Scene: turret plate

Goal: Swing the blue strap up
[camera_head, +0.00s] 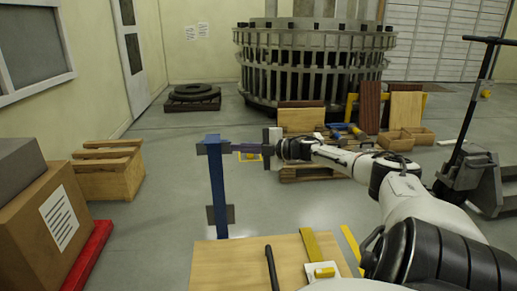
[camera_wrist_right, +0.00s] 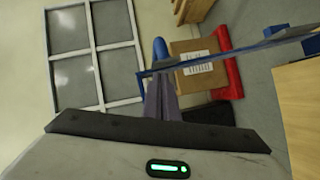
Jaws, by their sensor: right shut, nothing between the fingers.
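The blue strap (camera_head: 217,190) hangs upright as a long flat bar in the head view, with a dark plate near its top and another near its bottom. My right gripper (camera_head: 236,148) reaches in from the right beside the strap's upper end; its fingers are shut and empty. In the right wrist view the strap (camera_wrist_right: 215,57) is seen nearly edge-on, running from the fingertips toward the upper right. The shut fingers (camera_wrist_right: 160,100) are close to it; whether they touch it I cannot tell. My left gripper is not in view.
A wooden bench (camera_head: 225,268) with a yellow bar (camera_head: 312,248) lies in front. A cardboard box (camera_head: 50,225) on a red base stands left, with a wooden crate (camera_head: 105,172) behind. A pallet (camera_head: 318,173) with tools and a pallet jack (camera_head: 475,165) stand right.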

